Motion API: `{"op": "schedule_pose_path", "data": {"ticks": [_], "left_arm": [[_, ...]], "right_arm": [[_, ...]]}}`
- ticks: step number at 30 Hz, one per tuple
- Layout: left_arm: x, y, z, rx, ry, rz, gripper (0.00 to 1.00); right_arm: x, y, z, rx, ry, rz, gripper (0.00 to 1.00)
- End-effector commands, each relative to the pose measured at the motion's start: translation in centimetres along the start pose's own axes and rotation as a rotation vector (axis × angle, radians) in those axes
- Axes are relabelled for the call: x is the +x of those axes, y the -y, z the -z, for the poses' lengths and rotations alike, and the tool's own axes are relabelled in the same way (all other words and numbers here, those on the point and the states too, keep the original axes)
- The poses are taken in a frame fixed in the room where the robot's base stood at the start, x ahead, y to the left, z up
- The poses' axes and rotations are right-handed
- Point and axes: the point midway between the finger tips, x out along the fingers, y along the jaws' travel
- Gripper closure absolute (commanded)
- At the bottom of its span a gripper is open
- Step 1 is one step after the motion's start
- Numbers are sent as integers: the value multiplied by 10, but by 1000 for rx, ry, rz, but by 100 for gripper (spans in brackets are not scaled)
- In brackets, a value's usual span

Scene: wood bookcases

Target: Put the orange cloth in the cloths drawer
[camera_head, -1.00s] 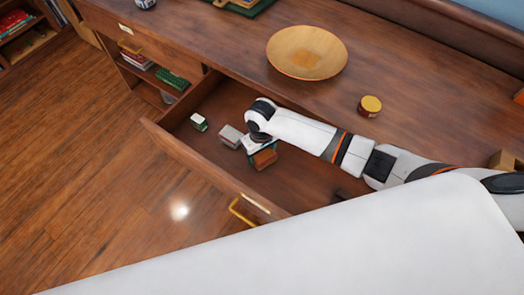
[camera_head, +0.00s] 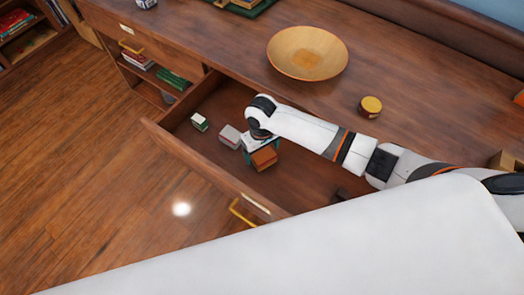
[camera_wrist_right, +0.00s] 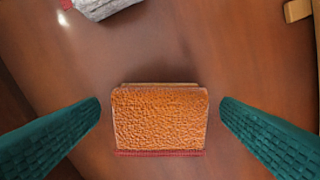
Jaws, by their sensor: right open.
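The orange cloth (camera_wrist_right: 160,118) is a folded, textured block with a dark red lower edge. It lies inside the open drawer (camera_head: 175,152) and also shows in the head view (camera_head: 265,158). My right gripper (camera_head: 257,148) is over it, pointing down. In the right wrist view its two teal fingers are open, one on each side of the cloth, with a visible gap on both sides. The label on the drawer front is too small to read. My left gripper is not in view.
A grey block (camera_head: 230,136) and a small white-green block (camera_head: 199,122) lie in the same drawer, left of the cloth. A wooden bowl (camera_head: 307,53) and a yellow-lidded tin (camera_head: 370,106) stand on the top. A brass handle (camera_head: 240,212) is on the drawer front.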

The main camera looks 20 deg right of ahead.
Motion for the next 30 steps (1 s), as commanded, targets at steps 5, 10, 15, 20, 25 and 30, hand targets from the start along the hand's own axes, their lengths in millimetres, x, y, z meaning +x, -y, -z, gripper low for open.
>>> {"op": "schedule_pose_path", "data": {"ticks": [5,10,15,20,25,30], "left_arm": [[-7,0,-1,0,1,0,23],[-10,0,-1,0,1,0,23],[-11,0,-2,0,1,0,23],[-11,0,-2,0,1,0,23],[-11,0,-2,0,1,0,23],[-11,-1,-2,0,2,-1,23]], "right_arm": [[-42,0,-1,-1,5,-2,13],[-76,0,-1,0,5,-1,13],[-97,0,-1,0,3,-2,13],[-104,0,0,0,1,-1,13],[-104,0,0,1,1,-1,13],[-104,0,0,1,1,-1,13]]}}
